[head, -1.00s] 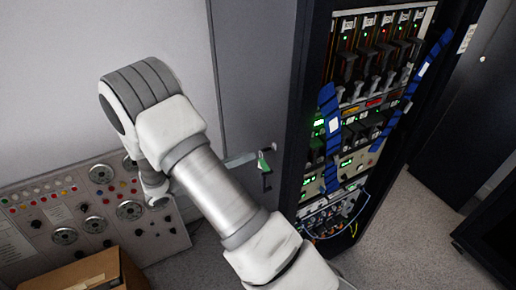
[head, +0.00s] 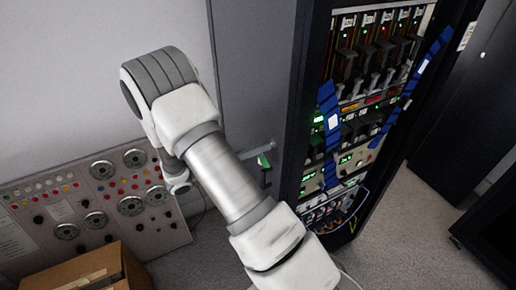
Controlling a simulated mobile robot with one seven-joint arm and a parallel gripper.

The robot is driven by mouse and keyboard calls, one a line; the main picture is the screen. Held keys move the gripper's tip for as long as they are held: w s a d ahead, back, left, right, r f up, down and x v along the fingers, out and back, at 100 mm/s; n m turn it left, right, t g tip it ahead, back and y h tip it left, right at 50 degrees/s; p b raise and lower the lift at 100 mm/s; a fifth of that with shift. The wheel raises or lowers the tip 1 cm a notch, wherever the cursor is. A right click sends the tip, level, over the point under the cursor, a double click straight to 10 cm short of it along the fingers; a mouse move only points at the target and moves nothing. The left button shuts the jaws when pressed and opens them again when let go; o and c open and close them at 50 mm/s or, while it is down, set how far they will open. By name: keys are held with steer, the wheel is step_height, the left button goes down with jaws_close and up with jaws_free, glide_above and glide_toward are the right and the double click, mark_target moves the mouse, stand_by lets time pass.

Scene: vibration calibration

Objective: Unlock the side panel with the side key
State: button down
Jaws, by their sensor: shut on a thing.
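The side panel (head: 252,75) is the tall grey face on the left side of the equipment rack. My gripper (head: 264,150) shows only in part, as a thin grey shape beyond my arm, close to the panel's lower part. It is shut on the side key (head: 265,161), a small green and dark piece that hangs at its tip. My forearm hides most of the gripper and wrist. The lock itself cannot be made out, and I cannot tell whether the key is in it.
The open rack front (head: 350,120) holds modules, green lights, blue strips and cables. A control panel (head: 85,205) with dials stands at the lower left, with a cardboard box (head: 85,275) in front. Grey floor (head: 405,240) is free right of the rack.

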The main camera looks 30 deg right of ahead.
stand_by(0.3)
steer(key=shift+m+b, duration=2.6)
steer(key=shift+m, duration=1)
steer(key=c, duration=0.8)
jaws_free()
steer(key=a+b, duration=0.2)
steer(key=a, duration=1.5)
steer(key=shift+s+a, duration=0.25)
steer(key=shift+s, duration=0.05)
